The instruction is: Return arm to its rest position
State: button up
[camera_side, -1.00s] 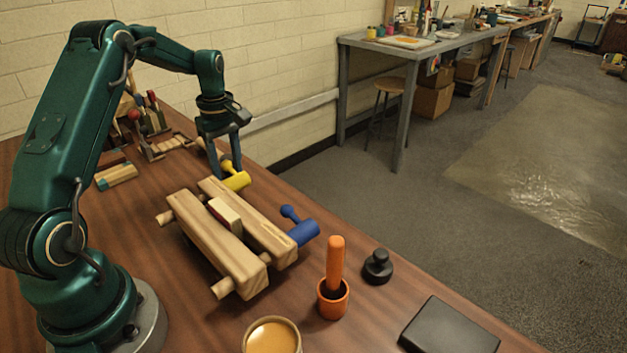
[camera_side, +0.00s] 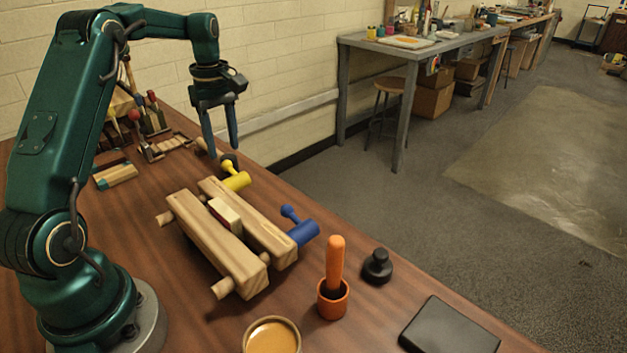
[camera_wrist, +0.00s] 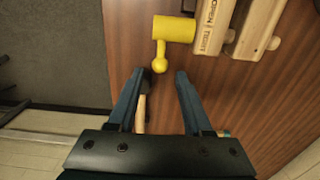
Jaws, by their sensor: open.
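My gripper (camera_side: 220,145) is open and empty, raised above the table near its back edge. In the wrist view its two fingers (camera_wrist: 157,85) stand apart with nothing between them but the table and part of a wooden handle (camera_wrist: 141,108) below. A yellow mallet-shaped handle (camera_side: 236,178) lies just beyond the fingers at the end of a wooden clamp (camera_side: 222,245); it also shows in the wrist view (camera_wrist: 174,30). A blue handle (camera_side: 302,231) sits at the clamp's right side. A small block with a reddish edge (camera_side: 226,215) is between the clamp's two beams.
An orange stick stands in an orange pot (camera_side: 333,303). A black knob-shaped object (camera_side: 377,268), a dark flat box (camera_side: 448,328) and a cup of orange-brown liquid (camera_side: 271,338) are near the front. Tools in a rack (camera_side: 150,120) stand behind my arm. The air around my gripper is clear.

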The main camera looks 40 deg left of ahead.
jog(key=shift+w+d, duration=0.1)
jog(key=shift+d, duration=0.05)
jog(key=d+r+m+t+y, duration=0.15)
jog(key=d+r+m, duration=0.25)
jog(key=d+r, duration=0.55)
jog(key=s+d+r+m+t, duration=0.3)
jog(key=s+d+m, duration=0.2)
jog(key=s+d, duration=0.25)
jog(key=s+d+f+m+t+h, duration=0.1)
jog(key=s+d+f+m, duration=0.3)
jog(key=s+f+m, duration=0.2)
jog(key=s+m, duration=0.2)
jog(key=m, duration=0.1)
jog(key=shift+d+f, duration=0.15)
jog(key=shift+d, duration=0.15)
